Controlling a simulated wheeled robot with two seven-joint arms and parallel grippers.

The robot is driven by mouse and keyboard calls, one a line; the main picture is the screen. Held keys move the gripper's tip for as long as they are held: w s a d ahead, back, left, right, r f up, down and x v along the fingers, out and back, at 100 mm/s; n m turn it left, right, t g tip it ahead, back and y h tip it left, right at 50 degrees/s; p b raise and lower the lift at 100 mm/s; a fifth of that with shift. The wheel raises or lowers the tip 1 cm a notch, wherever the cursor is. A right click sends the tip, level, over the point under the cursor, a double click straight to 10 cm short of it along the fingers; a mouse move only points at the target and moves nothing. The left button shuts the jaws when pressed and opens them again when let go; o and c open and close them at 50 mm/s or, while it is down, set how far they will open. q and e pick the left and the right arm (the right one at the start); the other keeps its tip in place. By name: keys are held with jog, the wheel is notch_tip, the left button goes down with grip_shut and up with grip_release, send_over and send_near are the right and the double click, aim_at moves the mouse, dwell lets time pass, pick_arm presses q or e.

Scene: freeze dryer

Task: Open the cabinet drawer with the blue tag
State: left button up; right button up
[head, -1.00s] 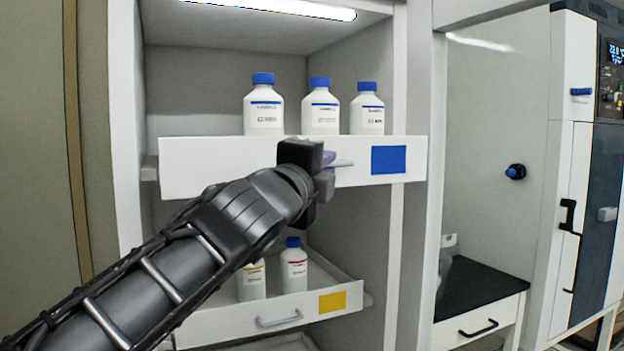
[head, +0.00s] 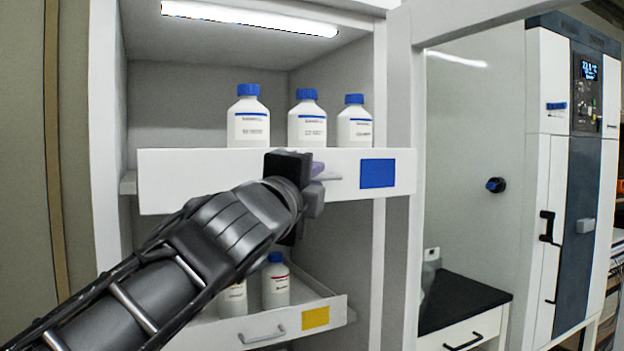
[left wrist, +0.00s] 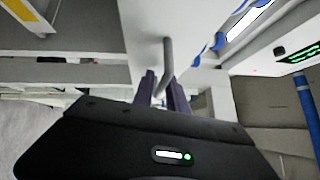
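The drawer with the blue tag (head: 220,180) is the upper white one, and its front stands out from the cabinet. The blue tag (head: 377,173) is at the right of that front, and three white blue-capped bottles (head: 307,125) stand behind it. My left gripper (head: 316,180) is at the middle of this front, hiding most of the handle in the head view. In the left wrist view, its dark purple fingers (left wrist: 164,92) are closed around the grey bar handle (left wrist: 167,58). My right gripper is not in view.
Below, a partly open drawer with a yellow tag (head: 315,318) holds bottles (head: 275,282) and has its own handle. A black-topped counter (head: 460,300) and a freeze dryer (head: 580,180) are at the right. The cabinet's side post (head: 397,240) stands close by.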

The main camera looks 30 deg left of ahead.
pick_arm(q)
jog(key=v, duration=0.7)
jog(key=shift+s, duration=0.4)
jog(key=shift+d, duration=0.1)
